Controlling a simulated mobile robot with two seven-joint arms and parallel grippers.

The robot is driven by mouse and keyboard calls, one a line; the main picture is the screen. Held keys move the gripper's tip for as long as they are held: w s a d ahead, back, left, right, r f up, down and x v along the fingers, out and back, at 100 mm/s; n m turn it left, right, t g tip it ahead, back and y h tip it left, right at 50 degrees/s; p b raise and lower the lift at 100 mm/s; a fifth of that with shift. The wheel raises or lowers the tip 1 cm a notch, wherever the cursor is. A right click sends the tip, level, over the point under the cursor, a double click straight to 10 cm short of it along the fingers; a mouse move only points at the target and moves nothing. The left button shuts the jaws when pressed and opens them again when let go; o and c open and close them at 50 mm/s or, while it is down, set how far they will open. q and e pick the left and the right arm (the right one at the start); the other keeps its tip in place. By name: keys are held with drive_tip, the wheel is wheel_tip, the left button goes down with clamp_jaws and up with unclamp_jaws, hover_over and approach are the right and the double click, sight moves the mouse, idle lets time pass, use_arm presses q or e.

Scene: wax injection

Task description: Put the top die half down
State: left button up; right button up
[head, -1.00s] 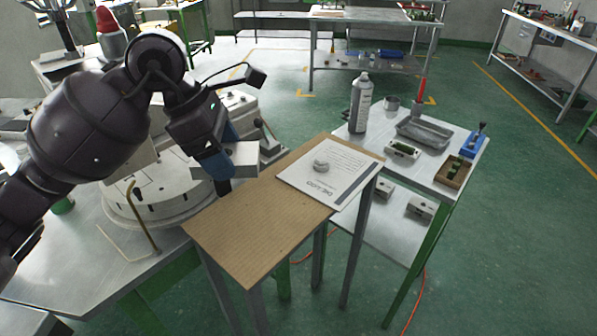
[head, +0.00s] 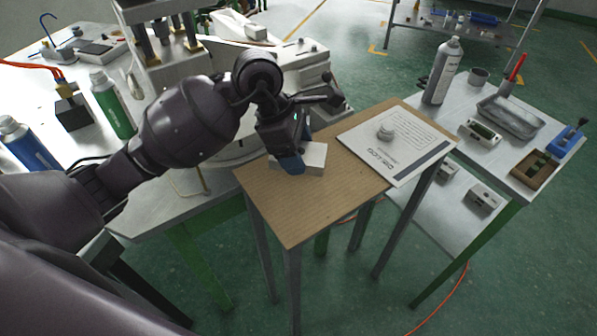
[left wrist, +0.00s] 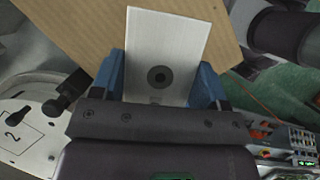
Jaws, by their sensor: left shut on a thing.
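The top die half is a pale, flat rectangular block (head: 314,157) at the left end of the brown table top in the head view. In the left wrist view the block (left wrist: 165,45) shows a dark round hole in its face. My left gripper (head: 290,164) is shut on it, with a blue finger on each side of the block (left wrist: 163,82). The block is over or on the brown surface; whether it touches is hard to tell. My right gripper is not in view.
The brown table top (head: 300,205) has free room in front of the block. A printed sheet (head: 400,155) with a small grey round piece (head: 386,131) lies on its right part. A round machine plate (left wrist: 25,125) is beside it. A metal table with a spray can (head: 442,70) and tray (head: 510,112) stands right.

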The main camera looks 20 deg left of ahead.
sight(303, 184)
use_arm(q)
drive_tip(key=shift+f, duration=3.45)
